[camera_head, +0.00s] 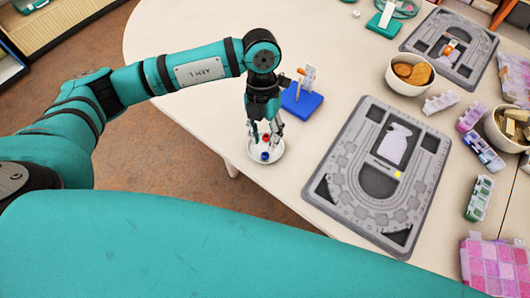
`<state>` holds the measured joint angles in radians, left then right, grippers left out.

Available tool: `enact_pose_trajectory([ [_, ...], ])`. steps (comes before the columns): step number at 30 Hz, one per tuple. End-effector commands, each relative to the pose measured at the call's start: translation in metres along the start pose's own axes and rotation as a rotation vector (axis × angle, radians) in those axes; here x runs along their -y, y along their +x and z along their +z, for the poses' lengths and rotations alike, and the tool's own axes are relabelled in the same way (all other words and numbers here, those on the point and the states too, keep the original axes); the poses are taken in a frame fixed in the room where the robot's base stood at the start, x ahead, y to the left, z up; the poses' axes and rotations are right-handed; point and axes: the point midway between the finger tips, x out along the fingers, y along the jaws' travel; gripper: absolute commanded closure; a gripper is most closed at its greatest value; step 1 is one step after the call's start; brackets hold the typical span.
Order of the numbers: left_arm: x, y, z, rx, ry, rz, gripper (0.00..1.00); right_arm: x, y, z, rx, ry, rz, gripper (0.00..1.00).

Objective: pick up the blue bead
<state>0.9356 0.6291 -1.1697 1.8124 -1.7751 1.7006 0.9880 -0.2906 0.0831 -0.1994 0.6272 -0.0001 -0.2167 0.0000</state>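The blue bead (264,156) lies in a small round white dish (277,155) near the table's left edge. A red bead (266,138) shows just behind it, between the finger ends of my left gripper as seen from here. My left gripper (265,134) points down over the back part of the dish with its fingers spread apart. The blue bead shows in front of and below the fingertips, apart from them. How high the fingertips are above the dish is hard to tell. My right gripper is not in view.
A grey bead board (333,158) lies right of the dish, with a yellow bead (397,175) on it. A blue stand (302,104) is close behind the gripper. Bowls (397,84), bead boxes (478,199) and another board (417,37) fill the right side. Pale table is bare behind the stand.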

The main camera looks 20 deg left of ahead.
Motion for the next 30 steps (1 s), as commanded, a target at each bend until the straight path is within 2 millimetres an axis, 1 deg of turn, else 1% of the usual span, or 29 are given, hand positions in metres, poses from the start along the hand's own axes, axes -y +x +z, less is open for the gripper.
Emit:
enact_pose_trajectory([
  [2, -0.001, 0.006, 0.0, -0.002, -0.001, 0.001, 0.67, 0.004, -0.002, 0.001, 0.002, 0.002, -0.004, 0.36],
  [6, -0.002, 0.026, 0.002, -0.004, -0.001, 0.001, 0.67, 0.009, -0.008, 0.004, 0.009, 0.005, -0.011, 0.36],
  [10, -0.002, 0.044, 0.003, -0.003, 0.0, 0.0, 0.67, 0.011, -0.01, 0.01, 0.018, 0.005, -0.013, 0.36],
  [14, -0.003, 0.052, 0.003, 0.0, 0.0, -0.001, 0.67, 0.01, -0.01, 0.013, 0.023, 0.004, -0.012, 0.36],
  [20, -0.003, 0.053, 0.003, -0.002, -0.001, 0.001, 0.67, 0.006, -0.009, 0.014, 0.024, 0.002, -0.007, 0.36],
  [25, -0.004, 0.054, 0.003, -0.003, -0.002, 0.003, 0.89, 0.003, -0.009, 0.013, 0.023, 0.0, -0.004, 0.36],
  [30, -0.005, 0.055, 0.003, -0.004, -0.004, 0.006, 0.9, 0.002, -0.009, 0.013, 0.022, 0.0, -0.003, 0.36],
])
